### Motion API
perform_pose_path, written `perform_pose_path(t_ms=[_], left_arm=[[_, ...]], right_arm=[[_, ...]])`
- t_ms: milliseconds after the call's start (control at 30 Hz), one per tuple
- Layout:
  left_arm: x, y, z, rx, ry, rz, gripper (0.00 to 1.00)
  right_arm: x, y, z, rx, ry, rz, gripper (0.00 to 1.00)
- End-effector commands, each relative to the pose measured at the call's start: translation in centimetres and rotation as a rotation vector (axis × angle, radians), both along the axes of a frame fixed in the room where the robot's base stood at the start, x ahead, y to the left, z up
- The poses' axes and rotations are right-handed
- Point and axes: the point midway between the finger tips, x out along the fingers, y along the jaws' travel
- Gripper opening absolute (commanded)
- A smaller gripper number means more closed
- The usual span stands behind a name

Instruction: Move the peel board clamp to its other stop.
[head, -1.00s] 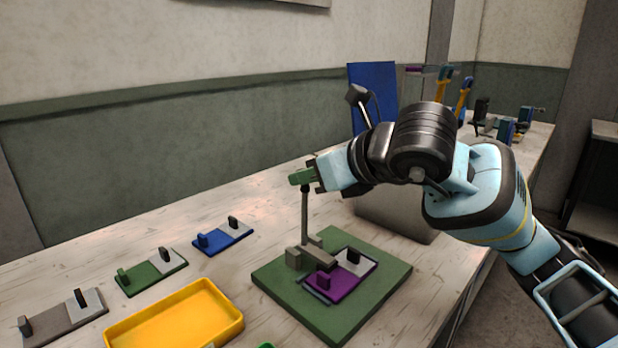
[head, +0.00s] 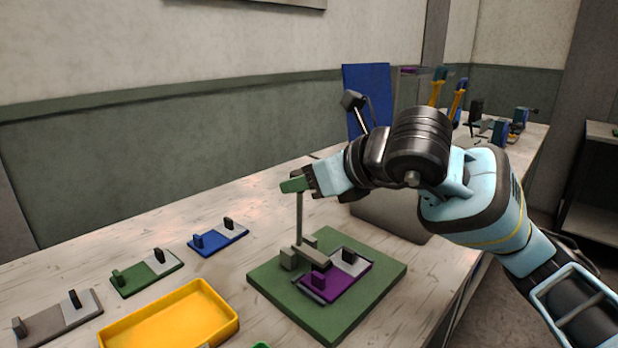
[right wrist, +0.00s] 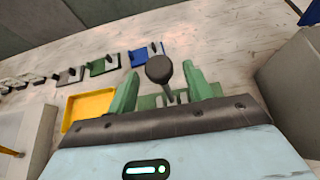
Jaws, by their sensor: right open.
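The peel board (head: 375,290) is a green plate on the bench, with a purple and grey die plate (head: 345,285) on it. The clamp has a grey arm lying over the board and a lever (head: 299,218) standing upright. My right gripper (head: 293,185) is at the lever's top, its green fingers hiding that end in the head view. In the right wrist view the lever's dark round knob (right wrist: 160,69) shows between the open fingers (right wrist: 163,88), with a gap visible on the right side. Contact cannot be told. My left gripper is not in view.
A yellow tray (head: 172,318) lies left of the board. Blue (head: 218,239), green (head: 146,275) and grey (head: 58,317) die plates lie farther left. A grey box (head: 395,215) stands behind the board, beneath my right arm.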

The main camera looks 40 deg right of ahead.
Motion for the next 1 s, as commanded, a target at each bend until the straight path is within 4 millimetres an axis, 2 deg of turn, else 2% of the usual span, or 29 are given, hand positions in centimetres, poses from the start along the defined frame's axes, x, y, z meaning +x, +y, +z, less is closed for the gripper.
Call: perform_pose_path(t_ms=[167,633,1000], left_arm=[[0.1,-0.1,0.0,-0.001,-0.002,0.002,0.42],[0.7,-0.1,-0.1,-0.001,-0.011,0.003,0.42],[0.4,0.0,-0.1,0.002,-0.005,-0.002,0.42]], right_arm=[[-0.5,-0.2,0.4,0.000,-0.005,-0.003,0.51],[-6.2,-0.9,3.3,-0.001,-0.001,-0.002,0.51],[-6.9,-1.0,3.7,-0.001,0.001,-0.001,0.51]])
